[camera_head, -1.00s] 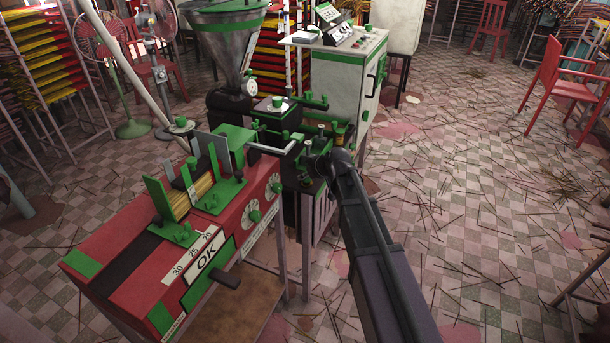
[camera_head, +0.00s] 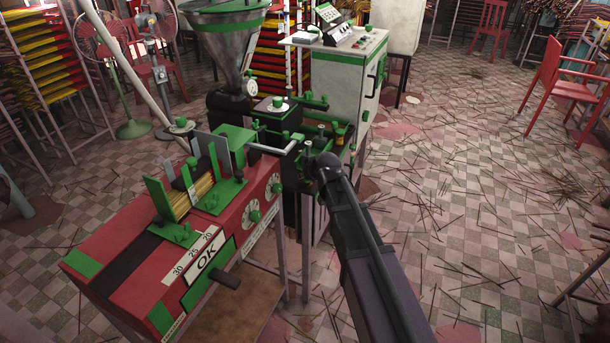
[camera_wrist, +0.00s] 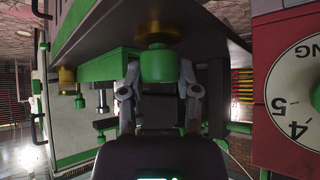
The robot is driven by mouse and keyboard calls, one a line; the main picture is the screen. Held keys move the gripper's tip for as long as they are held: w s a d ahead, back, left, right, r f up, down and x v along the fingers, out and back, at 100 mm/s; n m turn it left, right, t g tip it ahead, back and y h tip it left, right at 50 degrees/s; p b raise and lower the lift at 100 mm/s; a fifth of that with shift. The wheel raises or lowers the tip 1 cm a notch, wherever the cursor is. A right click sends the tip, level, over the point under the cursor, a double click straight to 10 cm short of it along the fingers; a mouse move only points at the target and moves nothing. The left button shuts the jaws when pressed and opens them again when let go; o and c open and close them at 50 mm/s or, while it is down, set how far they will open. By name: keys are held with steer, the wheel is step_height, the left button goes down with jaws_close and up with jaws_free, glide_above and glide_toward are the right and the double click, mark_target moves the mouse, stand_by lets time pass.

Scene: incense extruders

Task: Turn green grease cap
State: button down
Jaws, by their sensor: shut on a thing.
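The green grease cap (camera_wrist: 159,66) shows in the upper middle of the wrist view, below a brass collar (camera_wrist: 160,32). My gripper (camera_wrist: 160,78) has one finger on each side of the cap and is shut on it. In the head view the dark end of my arm (camera_head: 328,162) is at the right side of the extruder (camera_head: 290,135). My fingers and the cap cannot be made out there.
A red machine with dials (camera_head: 225,240) stands at the front left; its numbered dial (camera_wrist: 296,90) is close on the right of the wrist view. A white control cabinet (camera_head: 345,75) stands behind the extruder. The floor at right is open, strewn with sticks.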

steer(key=shift+d, duration=0.1)
steer(key=shift+c, duration=1.6)
jaws_free()
steer(key=shift+w, duration=0.1)
steer(key=shift+r, duration=0.1)
